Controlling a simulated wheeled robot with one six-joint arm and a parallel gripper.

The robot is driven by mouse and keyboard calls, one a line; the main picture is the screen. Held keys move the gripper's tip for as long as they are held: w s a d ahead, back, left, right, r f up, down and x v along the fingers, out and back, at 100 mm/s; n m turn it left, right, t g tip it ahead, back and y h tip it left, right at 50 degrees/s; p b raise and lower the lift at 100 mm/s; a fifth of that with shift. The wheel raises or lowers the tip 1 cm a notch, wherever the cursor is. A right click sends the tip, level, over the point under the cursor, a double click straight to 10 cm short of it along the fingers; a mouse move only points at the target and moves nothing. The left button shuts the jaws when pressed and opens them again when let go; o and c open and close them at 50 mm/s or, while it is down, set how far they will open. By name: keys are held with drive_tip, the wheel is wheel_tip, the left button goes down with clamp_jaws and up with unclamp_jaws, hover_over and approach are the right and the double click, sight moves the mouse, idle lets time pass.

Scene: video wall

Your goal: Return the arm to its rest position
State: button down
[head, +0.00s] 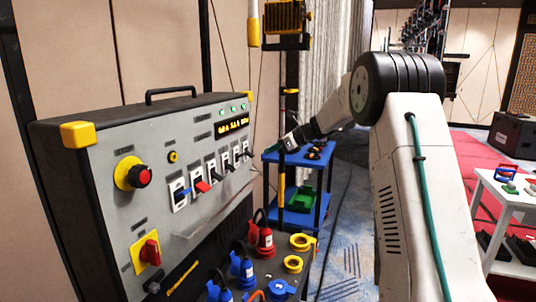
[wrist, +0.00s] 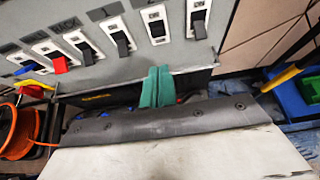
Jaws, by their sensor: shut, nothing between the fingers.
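My gripper (wrist: 157,88) shows in the wrist view as two green fingers pressed together with nothing between them. In the head view my arm reaches in from the right, and the gripper end (head: 291,141) hangs in the air to the right of the control panel (head: 105,162). In the wrist view the panel's switch row (wrist: 110,38) lies beyond the fingers. I cannot tell the exact gap between fingers and panel. One switch has a red lever (head: 202,187) and one a blue lever (head: 184,193); the others are dark.
A red emergency button (head: 143,176) and red rotary knob (head: 149,250) sit on the panel. Blue and red plugs (head: 264,237) stand below it. A blue cart (head: 305,217) with a green bin stands behind my gripper. A white table (head: 506,197) stands at right.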

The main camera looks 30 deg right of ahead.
idle(0.5)
drive_tip(key=s+a+f+n+g+h, duration=0.1)
drive_tip(key=s+a+f+n+g, duration=0.2)
drive_tip(key=s+n, duration=0.3)
drive_tip(key=s+a+f+n+g, duration=0.2)
drive_tip(key=s+a+n, duration=0.15)
drive_tip(key=s, duration=0.45)
drive_tip(key=s+a+n+g+h, duration=0.1)
drive_tip(key=s+n, duration=0.5)
drive_tip(key=s, duration=0.7)
drive_tip(key=s+a+r+n+h, duration=0.1)
drive_tip(key=s+a+n+h, duration=0.2)
drive_tip(key=s, duration=1.1)
drive_tip(key=s+a+r+n+g+h, duration=0.1)
drive_tip(key=s+a+n+h, duration=0.2)
drive_tip(key=s+n, duration=0.6)
drive_tip(key=s+a, duration=0.2)
drive_tip(key=s, duration=0.2)
drive_tip(key=shift+s+a+g, duration=0.2)
drive_tip(key=shift+s+g, duration=0.05)
drive_tip(key=shift+g, duration=0.05)
